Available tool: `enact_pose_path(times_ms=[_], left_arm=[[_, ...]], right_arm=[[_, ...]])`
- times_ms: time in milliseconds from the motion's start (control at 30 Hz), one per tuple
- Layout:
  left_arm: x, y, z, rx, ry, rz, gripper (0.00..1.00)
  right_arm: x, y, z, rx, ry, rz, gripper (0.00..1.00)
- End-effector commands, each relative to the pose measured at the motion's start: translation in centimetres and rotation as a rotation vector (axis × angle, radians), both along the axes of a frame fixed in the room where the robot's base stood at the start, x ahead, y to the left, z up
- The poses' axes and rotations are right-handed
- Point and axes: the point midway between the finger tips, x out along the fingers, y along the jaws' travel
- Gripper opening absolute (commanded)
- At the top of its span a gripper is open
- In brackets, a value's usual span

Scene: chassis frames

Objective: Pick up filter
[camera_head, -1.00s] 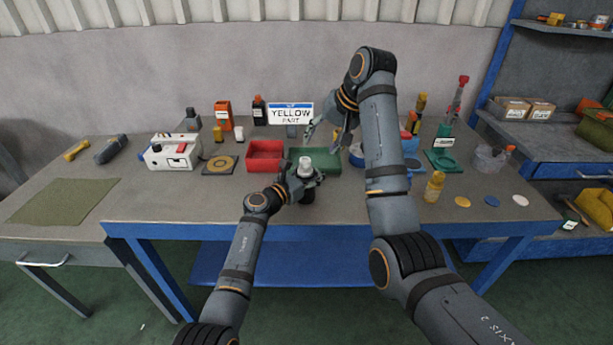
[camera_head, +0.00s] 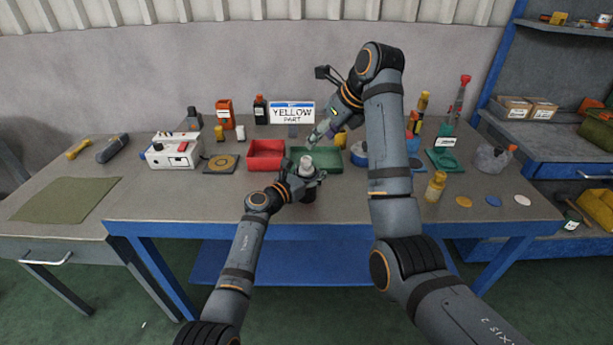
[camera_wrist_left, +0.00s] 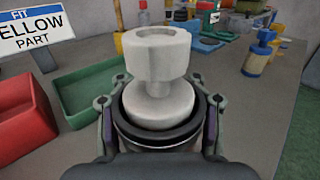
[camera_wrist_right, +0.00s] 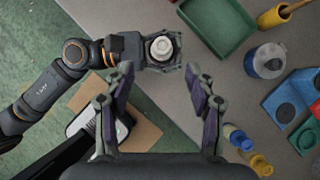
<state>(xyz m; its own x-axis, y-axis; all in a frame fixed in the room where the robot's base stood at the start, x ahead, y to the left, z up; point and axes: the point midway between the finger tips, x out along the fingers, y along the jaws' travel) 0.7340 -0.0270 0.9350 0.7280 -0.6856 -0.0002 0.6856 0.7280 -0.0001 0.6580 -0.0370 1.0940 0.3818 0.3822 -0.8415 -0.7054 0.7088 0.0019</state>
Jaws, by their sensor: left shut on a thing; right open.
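A white stepped piece (camera_wrist_left: 158,55) with a hollow in its top stands upright in a dark round housing (camera_wrist_left: 160,138). It shows small in the head view (camera_head: 306,162). I cannot tell which part is the filter. My left gripper (camera_head: 302,183) is shut around the dark housing, with one finger on each side, above the bench's front area. My right gripper (camera_wrist_right: 158,85) is open and empty. In the right wrist view, the white piece (camera_wrist_right: 161,47) appears beyond the gap between its fingertips. In the head view the right gripper is behind and above the housing.
A green tray (camera_head: 325,153) and a red tray (camera_head: 265,150) lie behind the housing. A blue-grey can (camera_wrist_right: 266,62) stands right of the green tray. The bench's front left is clear.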

Motion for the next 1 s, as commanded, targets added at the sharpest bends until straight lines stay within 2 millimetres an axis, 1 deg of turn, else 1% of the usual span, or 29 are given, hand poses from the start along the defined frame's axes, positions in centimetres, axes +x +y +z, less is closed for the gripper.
enact_pose_path(times_ms=[67, 133, 300, 400, 633, 833, 900, 1000], left_arm=[[0.0, 0.0, -0.1, 0.001, 0.001, 0.000, 0.00], [0.0, 0.0, -0.1, 0.001, 0.001, 0.000, 0.00], [0.0, 0.0, 0.0, 0.001, 0.001, 0.000, 0.00], [0.0, 0.0, 0.0, 0.001, 0.001, 0.000, 0.00], [0.0, 0.0, 0.0, 0.001, 0.001, 0.000, 0.00], [0.0, 0.0, 0.0, 0.000, 0.000, 0.000, 0.00], [0.0, 0.0, 0.0, 0.000, 0.000, 0.000, 0.00], [0.0, 0.0, 0.0, 0.000, 0.000, 0.000, 0.00]], right_arm=[[0.1, 0.1, -0.3, 0.000, 0.002, 0.000, 0.56], [0.4, 0.5, -1.1, 0.000, 0.002, 0.001, 0.56], [1.7, 1.8, -4.0, 0.000, 0.003, 0.002, 0.56], [2.3, 2.3, -5.2, -0.001, 0.001, 0.002, 0.56], [2.7, 2.6, -6.1, -0.001, -0.001, 0.002, 0.56], [4.0, 3.4, -9.1, -0.002, 0.003, 0.003, 0.56], [4.3, 3.7, -9.8, -0.002, 0.001, 0.002, 0.56], [4.6, 4.0, -10.3, -0.002, 0.000, 0.003, 0.56]])
